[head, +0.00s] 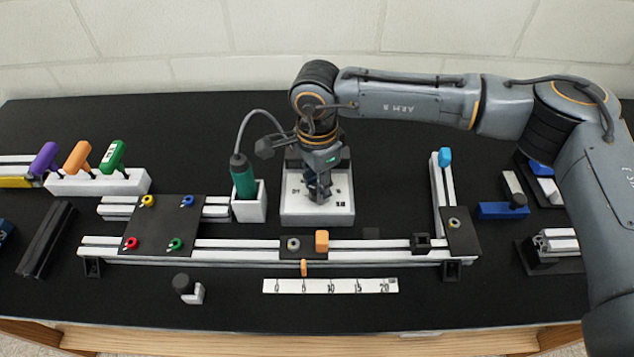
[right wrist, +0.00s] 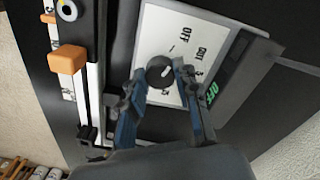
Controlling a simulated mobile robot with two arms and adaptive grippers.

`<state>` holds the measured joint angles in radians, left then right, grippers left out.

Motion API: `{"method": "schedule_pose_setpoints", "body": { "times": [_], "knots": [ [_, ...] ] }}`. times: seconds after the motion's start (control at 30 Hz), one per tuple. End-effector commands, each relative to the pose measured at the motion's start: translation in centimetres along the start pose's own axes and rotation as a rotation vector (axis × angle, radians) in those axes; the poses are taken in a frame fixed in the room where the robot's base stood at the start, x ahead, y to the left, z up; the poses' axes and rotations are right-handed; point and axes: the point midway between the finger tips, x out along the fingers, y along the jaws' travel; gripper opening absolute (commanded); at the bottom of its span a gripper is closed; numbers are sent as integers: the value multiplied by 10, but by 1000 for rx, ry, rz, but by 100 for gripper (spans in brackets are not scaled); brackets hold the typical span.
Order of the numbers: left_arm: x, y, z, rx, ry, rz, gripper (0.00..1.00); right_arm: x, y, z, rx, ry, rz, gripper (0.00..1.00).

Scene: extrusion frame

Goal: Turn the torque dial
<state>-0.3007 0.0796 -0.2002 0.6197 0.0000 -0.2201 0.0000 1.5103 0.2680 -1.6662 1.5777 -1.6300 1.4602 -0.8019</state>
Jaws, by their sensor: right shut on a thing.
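The torque dial is a dark round knob (right wrist: 160,72) with a light pointer mark, on the white face (right wrist: 192,30) of a control box. In the right wrist view the blue fingers of my right gripper (right wrist: 159,75) are on both sides of the knob and shut on it. In the head view my right gripper (head: 320,193) reaches down onto the white box (head: 318,217), and it hides the dial. Printed labels surround the dial, and a small display (right wrist: 212,93) shows green characters. My left gripper is not in view.
A green screwdriver (head: 243,178) with a cable stands in a white holder left of the box. A rail frame (head: 215,250) with an orange block (head: 322,240) lies in front. The table behind the box is clear.

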Motion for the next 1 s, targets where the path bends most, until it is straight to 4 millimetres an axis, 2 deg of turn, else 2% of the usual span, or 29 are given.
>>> {"method": "schedule_pose_setpoints", "body": {
  "times": [0.27, 0.7, 1.0],
  "knots": [
    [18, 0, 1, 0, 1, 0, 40, 4, 0, 0, 72, -1, -1, 0],
    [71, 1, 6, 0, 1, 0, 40, 5, -1, 0, 384, 0, -3, 0],
    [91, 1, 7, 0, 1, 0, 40, 2, -1, 0, 548, -1, -2, 0]
  ]
}}
